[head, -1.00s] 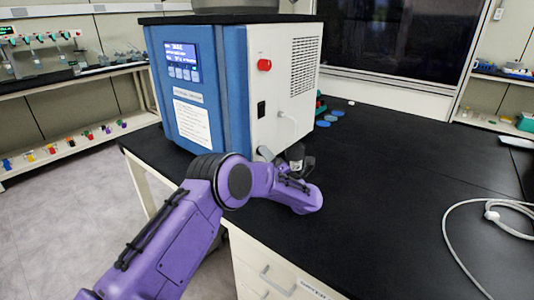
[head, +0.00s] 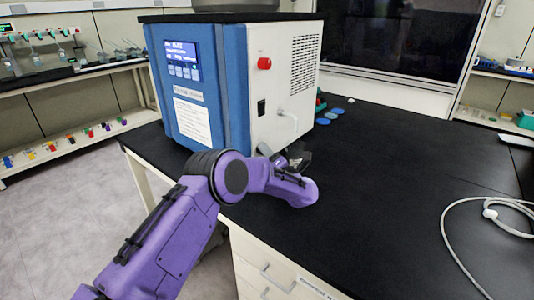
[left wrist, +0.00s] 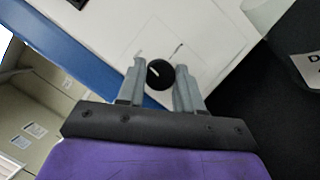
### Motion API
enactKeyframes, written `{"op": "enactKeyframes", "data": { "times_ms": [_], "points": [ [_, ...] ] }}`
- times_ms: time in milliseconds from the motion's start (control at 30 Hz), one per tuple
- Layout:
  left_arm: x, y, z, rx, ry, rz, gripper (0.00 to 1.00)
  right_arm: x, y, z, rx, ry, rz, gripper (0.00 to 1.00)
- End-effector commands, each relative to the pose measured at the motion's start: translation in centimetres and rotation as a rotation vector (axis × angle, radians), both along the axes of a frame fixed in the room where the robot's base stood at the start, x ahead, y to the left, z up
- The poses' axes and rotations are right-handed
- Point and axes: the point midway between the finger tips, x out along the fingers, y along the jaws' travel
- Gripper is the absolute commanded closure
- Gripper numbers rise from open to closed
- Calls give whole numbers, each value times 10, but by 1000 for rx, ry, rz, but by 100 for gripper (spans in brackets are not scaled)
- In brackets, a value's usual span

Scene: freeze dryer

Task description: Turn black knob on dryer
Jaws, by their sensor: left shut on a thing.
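The freeze dryer (head: 283,120) is a blue and white box on the black bench, with a lit display on its front. Its round black knob (left wrist: 160,74) has a white pointer mark and sits on the white side panel in the left wrist view. My left gripper (left wrist: 159,84) has its two grey fingers on either side of the knob and is shut on it. In the head view, my left gripper (head: 294,157) is at the low part of the white side panel, and the knob is hidden there. My right gripper is not in view.
A red knob (head: 264,63) and a black switch (head: 261,108) are higher on the same panel. A white cable (head: 449,232) lies on the right of the bench. The bench middle is clear.

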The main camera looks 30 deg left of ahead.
Motion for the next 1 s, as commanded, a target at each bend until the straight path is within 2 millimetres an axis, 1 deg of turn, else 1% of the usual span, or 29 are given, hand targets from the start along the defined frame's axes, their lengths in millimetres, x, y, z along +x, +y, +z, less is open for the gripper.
{"op": "enactKeyframes", "data": {
  "times_ms": [267, 1000],
  "points": [
    [-1, 0, 3, 13, 194, 0, 95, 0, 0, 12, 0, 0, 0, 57],
    [-1, -1, 7, 68, 895, -2, 95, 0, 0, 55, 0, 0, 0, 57]
  ]
}}
